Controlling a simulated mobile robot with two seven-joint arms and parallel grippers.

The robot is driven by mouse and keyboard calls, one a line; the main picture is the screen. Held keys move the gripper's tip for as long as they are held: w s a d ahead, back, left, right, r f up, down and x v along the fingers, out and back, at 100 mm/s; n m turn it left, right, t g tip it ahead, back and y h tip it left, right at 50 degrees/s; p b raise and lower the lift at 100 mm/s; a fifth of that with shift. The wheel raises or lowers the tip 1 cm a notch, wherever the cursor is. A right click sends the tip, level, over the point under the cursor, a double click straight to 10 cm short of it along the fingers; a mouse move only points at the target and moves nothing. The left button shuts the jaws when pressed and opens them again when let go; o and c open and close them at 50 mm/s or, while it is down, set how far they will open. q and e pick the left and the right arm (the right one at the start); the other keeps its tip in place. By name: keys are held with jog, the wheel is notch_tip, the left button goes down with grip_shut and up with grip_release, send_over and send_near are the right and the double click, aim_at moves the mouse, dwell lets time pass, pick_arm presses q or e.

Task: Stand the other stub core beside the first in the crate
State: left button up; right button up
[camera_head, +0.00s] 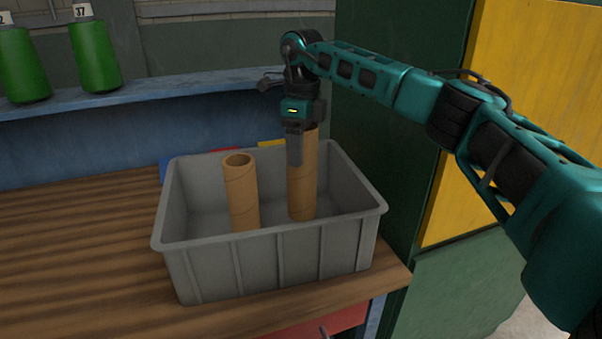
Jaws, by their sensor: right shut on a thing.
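A grey crate (300,255) stands on the wooden bench. One brown cardboard stub core (241,190) stands upright in it, left of the middle, its hollow top open. A second brown stub core (303,188) is upright in the crate to the right, a gap between the two. My right gripper (295,150) points down and is shut on the upper part of the right-hand core. The crate's front wall hides the foot of the left core; I cannot tell whether the right core's foot touches the crate floor. My left gripper is not in view.
The wooden bench (85,250) is clear left of the crate. A blue ledge (100,140) behind holds green yarn cones (95,55). Blue and yellow pieces show behind the crate. A dark green panel (385,130) stands close on the right.

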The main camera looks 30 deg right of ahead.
aim_at(302, 170)
jog(key=shift+f, duration=2.95)
jog(key=o, duration=1.6)
notch_tip(302, 170, up, 12)
jog(key=shift+r+p, duration=0.1)
jog(key=shift+p, duration=0.2)
